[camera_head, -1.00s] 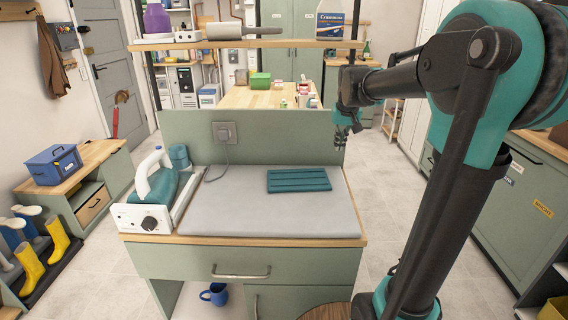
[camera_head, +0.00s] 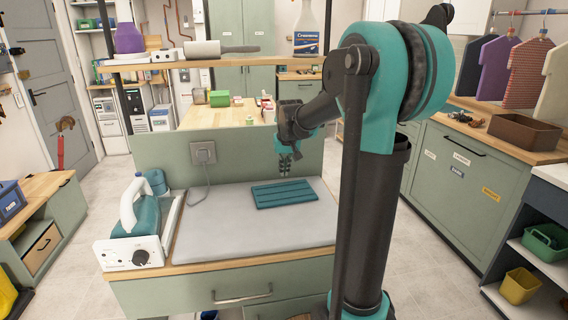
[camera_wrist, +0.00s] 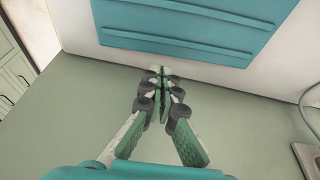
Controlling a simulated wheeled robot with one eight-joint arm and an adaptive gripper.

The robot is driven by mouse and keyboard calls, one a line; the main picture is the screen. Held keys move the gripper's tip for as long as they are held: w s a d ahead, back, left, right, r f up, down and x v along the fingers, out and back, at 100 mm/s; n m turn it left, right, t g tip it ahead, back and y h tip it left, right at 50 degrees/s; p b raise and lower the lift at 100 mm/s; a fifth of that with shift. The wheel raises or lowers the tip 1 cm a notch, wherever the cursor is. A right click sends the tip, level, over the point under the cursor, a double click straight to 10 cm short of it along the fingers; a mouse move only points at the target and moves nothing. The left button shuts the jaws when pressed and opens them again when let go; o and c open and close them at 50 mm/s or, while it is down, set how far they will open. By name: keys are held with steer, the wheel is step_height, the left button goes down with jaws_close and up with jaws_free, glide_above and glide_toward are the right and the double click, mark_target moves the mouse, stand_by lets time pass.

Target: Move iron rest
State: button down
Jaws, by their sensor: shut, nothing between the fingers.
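The iron rest is most likely the teal ribbed slab (camera_head: 284,193) lying flat on the grey ironing surface (camera_head: 215,240), toward its back right. It also shows in the wrist view (camera_wrist: 190,25) at the top, partly cut off. My gripper (camera_head: 289,172) points down above the back edge of the surface, just behind the slab. In the wrist view my gripper (camera_wrist: 162,72) has its fingers together with nothing between them, and its tips appear apart from the slab. A teal and white steam iron (camera_head: 140,210) stands on its station at the left of the surface.
A green back panel (camera_head: 240,157) with a socket (camera_head: 203,152) and cord rises behind the surface. A shelf (camera_head: 240,60) above it holds a lint roller (camera_head: 220,48) and bottles. The front and middle of the grey surface are clear. A brown bin (camera_head: 525,131) sits on the right counter.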

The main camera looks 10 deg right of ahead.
mark_target(293, 205)
steer(key=shift+x, duration=1.85)
steer(key=shift+s, duration=0.1)
steer(key=s, duration=1.5)
steer(key=shift+s+d, duration=0.15)
steer(key=shift+d, duration=0.05)
